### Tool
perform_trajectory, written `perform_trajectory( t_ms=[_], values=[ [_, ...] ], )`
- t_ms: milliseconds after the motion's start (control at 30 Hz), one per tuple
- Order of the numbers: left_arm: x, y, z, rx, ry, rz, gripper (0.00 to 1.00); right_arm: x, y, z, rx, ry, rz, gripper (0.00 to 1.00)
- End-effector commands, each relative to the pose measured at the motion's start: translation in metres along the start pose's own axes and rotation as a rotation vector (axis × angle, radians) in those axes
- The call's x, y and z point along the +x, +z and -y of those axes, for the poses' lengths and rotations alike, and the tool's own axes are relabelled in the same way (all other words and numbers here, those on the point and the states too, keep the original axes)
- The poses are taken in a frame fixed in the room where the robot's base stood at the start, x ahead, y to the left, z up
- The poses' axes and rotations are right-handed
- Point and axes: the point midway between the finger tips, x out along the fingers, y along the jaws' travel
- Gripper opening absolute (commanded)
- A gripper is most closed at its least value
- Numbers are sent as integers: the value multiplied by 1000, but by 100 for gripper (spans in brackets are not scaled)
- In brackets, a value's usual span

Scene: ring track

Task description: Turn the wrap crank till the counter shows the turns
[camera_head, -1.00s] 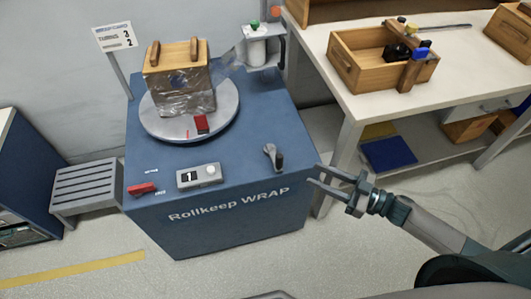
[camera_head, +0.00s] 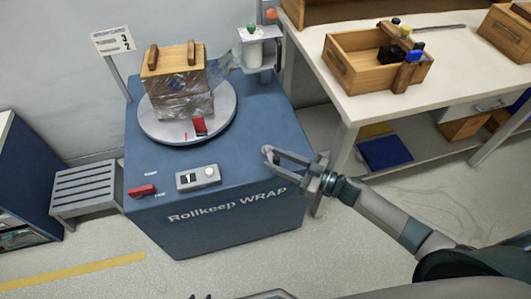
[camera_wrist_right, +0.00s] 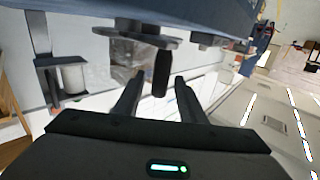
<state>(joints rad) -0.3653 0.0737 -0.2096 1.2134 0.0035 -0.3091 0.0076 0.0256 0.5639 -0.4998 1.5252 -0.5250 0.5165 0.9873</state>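The blue wrap machine (camera_head: 222,215) carries a round turntable (camera_head: 225,125) with a film-wrapped wooden crate (camera_head: 180,90) on it. The counter (camera_head: 198,178) on its top seems to show 1. The dark crank handle (camera_wrist_right: 161,75) stands between the fingers of my right gripper (camera_wrist_right: 157,90) in the right wrist view, with gaps on both sides. In the head view my right gripper (camera_head: 283,158) reaches over the machine's right front corner and partly hides the crank.
A red switch (camera_head: 142,191) sits at the left front of the top. A sign (camera_head: 113,39) with 3 and 2 stands behind. A film roll (camera_head: 252,48) is at the back right. A white bench (camera_head: 360,95) with a wooden box (camera_head: 345,70) stands to the right.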

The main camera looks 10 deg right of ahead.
Motion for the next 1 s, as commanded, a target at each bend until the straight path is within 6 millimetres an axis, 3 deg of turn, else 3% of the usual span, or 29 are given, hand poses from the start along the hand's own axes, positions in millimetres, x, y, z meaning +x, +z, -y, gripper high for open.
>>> perform_trajectory(
  t_ms=[100, 300, 700, 733, 867, 1000],
  values=[
    [0, -6, -1, 0, 1, -20, 37, 20, -2, 0, -1, 0, -2, 37],
    [-2, -4, -2, 0, 2, -33, 37, 38, 0, 0, 0, 1, 0, 37],
    [-2, -2, -4, -1, 4, -37, 37, 44, 0, 0, -1, 1, 1, 37],
    [-2, -2, -4, -1, 4, -36, 37, 44, 0, 0, -1, 1, 1, 35],
    [-2, -2, -4, -1, 4, -34, 37, 43, 0, 0, -1, 0, 1, 4],
    [-2, -2, -4, -1, 4, -34, 37, 43, 0, 0, -1, 0, 1, 0]
  ],
)
